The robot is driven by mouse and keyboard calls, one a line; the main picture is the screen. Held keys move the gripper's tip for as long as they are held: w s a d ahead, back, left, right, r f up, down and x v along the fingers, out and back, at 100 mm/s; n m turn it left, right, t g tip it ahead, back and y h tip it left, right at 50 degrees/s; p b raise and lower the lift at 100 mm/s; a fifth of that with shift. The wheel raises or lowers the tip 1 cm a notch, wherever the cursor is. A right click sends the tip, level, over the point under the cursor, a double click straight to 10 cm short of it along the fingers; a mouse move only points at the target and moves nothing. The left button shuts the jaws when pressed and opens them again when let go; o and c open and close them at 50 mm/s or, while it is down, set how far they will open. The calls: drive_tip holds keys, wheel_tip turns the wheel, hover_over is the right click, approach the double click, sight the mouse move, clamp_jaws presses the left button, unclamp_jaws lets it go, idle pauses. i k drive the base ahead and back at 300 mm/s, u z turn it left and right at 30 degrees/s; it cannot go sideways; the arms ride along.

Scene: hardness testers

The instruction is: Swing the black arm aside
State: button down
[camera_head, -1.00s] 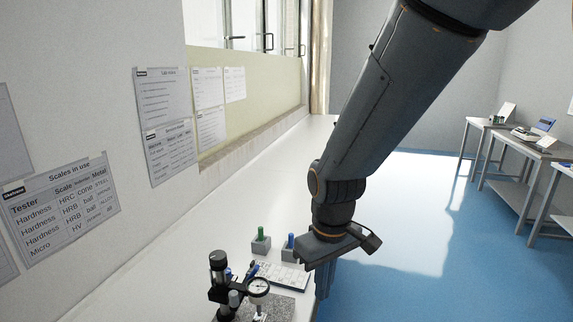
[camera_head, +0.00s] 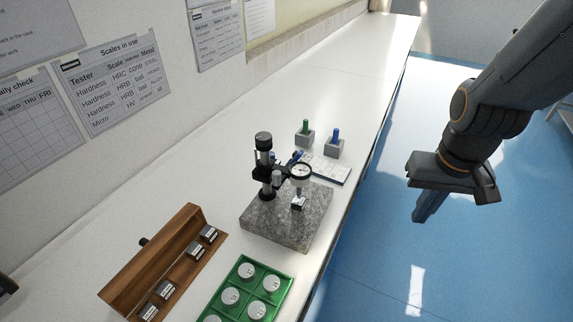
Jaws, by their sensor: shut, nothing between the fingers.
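The black arm (camera_head: 266,172) is part of a small gauge stand, clamped near the top of its post and reaching right to a round white-faced dial gauge (camera_head: 301,172). The stand rises from a speckled grey granite base (camera_head: 262,222) on the white bench. A small metallic block (camera_head: 298,203) sits on the granite below the dial. My gripper (camera_head: 420,217) is to the right of the stand, beyond the bench edge and over the blue floor, well apart from the black arm. It points down, shut and empty.
Behind the stand are a green-topped holder (camera_head: 304,140), a blue-topped holder (camera_head: 334,150) and a white card (camera_head: 333,172). In front are a wooden rack (camera_head: 130,284) with dark labelled blocks and a green tray (camera_head: 284,291) of round discs. The far bench is clear.

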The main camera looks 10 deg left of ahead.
sight(279, 179)
drive_tip(key=k, duration=1.3)
drive_tip(key=u, duration=0.25)
drive_tip(key=i, duration=1.15)
drive_tip(key=u, duration=0.35)
